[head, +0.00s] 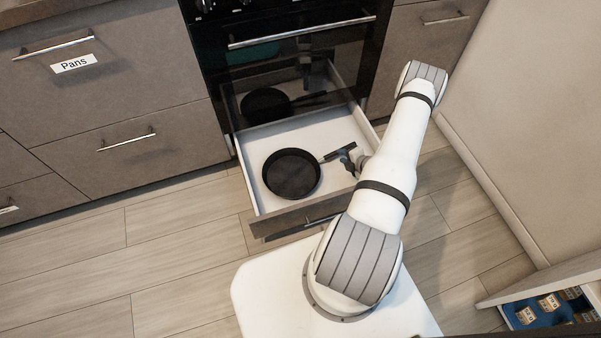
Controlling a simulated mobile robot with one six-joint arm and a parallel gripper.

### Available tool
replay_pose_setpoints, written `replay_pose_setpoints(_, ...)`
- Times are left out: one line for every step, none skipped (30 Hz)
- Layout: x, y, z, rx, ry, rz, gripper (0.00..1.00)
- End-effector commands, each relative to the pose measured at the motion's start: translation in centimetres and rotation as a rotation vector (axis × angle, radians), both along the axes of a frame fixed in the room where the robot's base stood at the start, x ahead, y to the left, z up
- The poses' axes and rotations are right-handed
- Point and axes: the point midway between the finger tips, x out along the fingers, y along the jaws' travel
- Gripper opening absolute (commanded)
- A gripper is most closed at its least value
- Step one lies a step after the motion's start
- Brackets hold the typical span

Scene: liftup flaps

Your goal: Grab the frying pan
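A black round frying pan (291,174) lies in an open white-lined drawer (252,150) below the oven. Its handle points right and slightly up. My gripper (347,157) is at the handle's right end, inside the drawer's right part. The fingers are small and dark here, and my arm covers part of the wrist. I cannot tell whether they are closed on the handle or only beside it.
The black oven front (290,60) stands behind the drawer and mirrors the pan. A cabinet drawer with a "Pans" label (74,64) is at the upper left. A pale wall (530,120) is on the right. A low shelf with blue-and-tan packages (550,308) is at the lower right. Floor at left is clear.

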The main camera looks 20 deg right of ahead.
Motion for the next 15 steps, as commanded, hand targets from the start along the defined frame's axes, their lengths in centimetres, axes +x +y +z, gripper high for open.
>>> replay_pose_setpoints(0.5, 0.2, -0.5, -0.001, 0.0, 0.004, 0.28)
replay_pose_setpoints(0.8, 0.3, -0.7, -0.001, 0.0, 0.004, 0.28)
replay_pose_setpoints(1.0, 0.4, -0.9, -0.001, 0.001, 0.004, 0.28)
replay_pose_setpoints(1.1, 0.4, -1.0, -0.001, 0.0, 0.003, 0.28)
replay_pose_setpoints(1.3, 0.5, -1.2, -0.001, 0.0, 0.004, 0.28)
replay_pose_setpoints(1.6, 0.6, -1.5, -0.002, 0.0, 0.005, 0.28)
replay_pose_setpoints(1.9, 0.7, -1.8, -0.001, 0.0, 0.006, 0.28)
replay_pose_setpoints(2.2, 0.8, -2.1, -0.001, 0.0, 0.007, 0.28)
replay_pose_setpoints(2.6, 0.9, -2.5, -0.001, 0.0, 0.007, 0.28)
replay_pose_setpoints(3.0, 1.0, -2.9, -0.002, 0.0, 0.008, 0.28)
replay_pose_setpoints(3.4, 1.1, -3.2, -0.003, -0.002, 0.008, 0.28)
replay_pose_setpoints(3.9, 1.2, -3.4, -0.003, -0.002, 0.008, 0.28)
replay_pose_setpoints(4.2, 1.3, -3.6, -0.002, -0.001, 0.008, 0.28)
replay_pose_setpoints(4.5, 1.4, -3.8, -0.002, -0.001, 0.008, 0.28)
replay_pose_setpoints(4.8, 1.4, -3.9, -0.003, -0.002, 0.008, 0.28)
